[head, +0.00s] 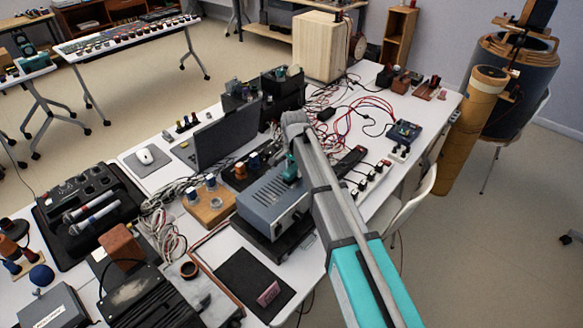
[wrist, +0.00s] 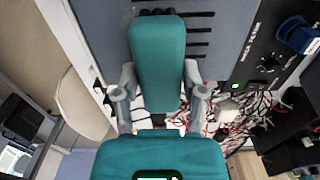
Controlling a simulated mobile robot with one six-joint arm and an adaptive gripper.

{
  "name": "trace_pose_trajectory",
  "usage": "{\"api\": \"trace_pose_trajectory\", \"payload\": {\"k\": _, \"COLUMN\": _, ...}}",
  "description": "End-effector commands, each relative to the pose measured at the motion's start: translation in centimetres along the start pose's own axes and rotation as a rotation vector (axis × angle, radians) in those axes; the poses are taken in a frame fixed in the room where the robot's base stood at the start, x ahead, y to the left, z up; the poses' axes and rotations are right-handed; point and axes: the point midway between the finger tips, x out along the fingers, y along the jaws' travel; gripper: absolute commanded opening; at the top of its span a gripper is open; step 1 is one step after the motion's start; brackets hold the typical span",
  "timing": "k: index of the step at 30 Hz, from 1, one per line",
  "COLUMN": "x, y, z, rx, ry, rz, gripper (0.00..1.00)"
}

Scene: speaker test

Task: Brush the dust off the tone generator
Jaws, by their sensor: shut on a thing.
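The tone generator (head: 272,203) is a grey-blue metal box with a slotted top, on the white table in the head view. In the wrist view, its grey slotted top (wrist: 230,22) and dark panel with a blue knob and green light fill the upper part. My gripper (wrist: 158,93) is shut on a teal block-like handle (wrist: 157,55), seemingly a brush, with a dark end over the slotted top. I cannot tell whether that end touches. In the head view, my arm hides most of the gripper; a bit of teal shows above the box. Dust cannot be made out.
A laptop (head: 222,138) and a wooden block with knobs (head: 209,204) stand left of the box. A power strip (head: 372,180) and red cables (head: 345,112) lie to its right and behind. A black mat (head: 254,283) lies in front. A white chair (head: 408,208) stands beside the table.

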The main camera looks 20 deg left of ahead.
Motion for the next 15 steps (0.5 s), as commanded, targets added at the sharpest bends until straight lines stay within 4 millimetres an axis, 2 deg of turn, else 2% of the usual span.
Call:
{"api": "trace_pose_trajectory", "payload": {"k": 8, "x": 0.1, "y": 0.2, "z": 0.0, "rx": 0.0, "ry": 0.0, "rz": 0.004, "gripper": 0.09}}
{"api": "trace_pose_trajectory", "payload": {"k": 15, "x": 0.0, "y": 0.2, "z": 1.0, "rx": -0.001, "ry": -0.001, "rz": 0.004, "gripper": 0.09}}
